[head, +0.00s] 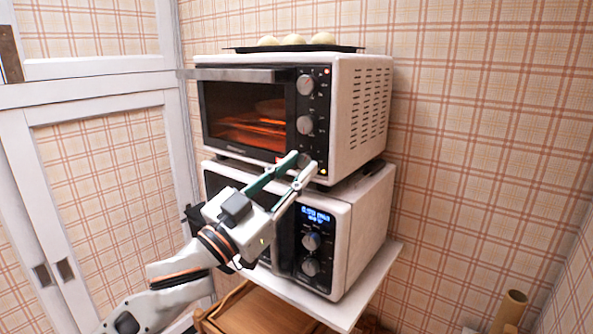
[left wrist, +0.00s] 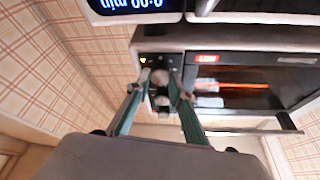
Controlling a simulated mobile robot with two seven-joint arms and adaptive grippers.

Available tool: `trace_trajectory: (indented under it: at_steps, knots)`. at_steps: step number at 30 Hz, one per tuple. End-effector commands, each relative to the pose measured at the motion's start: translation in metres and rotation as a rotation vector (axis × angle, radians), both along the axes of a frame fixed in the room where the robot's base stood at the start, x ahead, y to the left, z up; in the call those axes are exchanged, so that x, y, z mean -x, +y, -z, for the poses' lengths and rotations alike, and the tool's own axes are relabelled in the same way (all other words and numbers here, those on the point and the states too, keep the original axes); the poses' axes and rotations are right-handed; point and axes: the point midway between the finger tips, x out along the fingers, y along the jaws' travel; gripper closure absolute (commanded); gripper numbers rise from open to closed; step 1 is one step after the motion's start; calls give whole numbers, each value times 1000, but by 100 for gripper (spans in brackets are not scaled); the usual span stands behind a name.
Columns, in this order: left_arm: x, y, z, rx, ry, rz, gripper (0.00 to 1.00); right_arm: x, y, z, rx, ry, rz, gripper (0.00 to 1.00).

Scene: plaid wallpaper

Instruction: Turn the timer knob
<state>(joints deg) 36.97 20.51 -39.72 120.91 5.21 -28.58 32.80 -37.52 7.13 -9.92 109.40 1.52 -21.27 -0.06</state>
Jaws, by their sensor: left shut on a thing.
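The upper oven (head: 348,110) is white with a black front and a column of silver knobs at its right side. The lowest knob (head: 304,160), which I take to be the timer knob, is partly hidden by my left gripper (head: 298,164). In the left wrist view the fingertips (left wrist: 160,80) are on either side of this knob (left wrist: 159,76), shut on it. The middle knob (head: 305,124) and top knob (head: 306,84) are clear of the gripper. The oven interior glows orange behind its glass door (head: 222,115). My right gripper is in neither view.
A lower white appliance (head: 365,230) with a lit blue display (head: 316,214) and two knobs stands below on a white shelf (head: 375,285). A dark tray (head: 345,48) with pale buns lies on top of the oven. A white-framed door (head: 95,95) is at left.

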Motion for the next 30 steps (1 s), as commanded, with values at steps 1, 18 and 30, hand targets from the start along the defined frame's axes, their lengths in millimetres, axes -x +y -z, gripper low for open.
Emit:
trace_trajectory:
  at_steps: [1,18,30]
  knots:
    - [-1,2,0,-40,-28,-2,100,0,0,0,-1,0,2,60]
    - [-4,5,-4,-479,-347,-4,100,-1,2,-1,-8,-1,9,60]
    - [-5,7,-7,-750,-545,-5,100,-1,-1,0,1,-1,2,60]
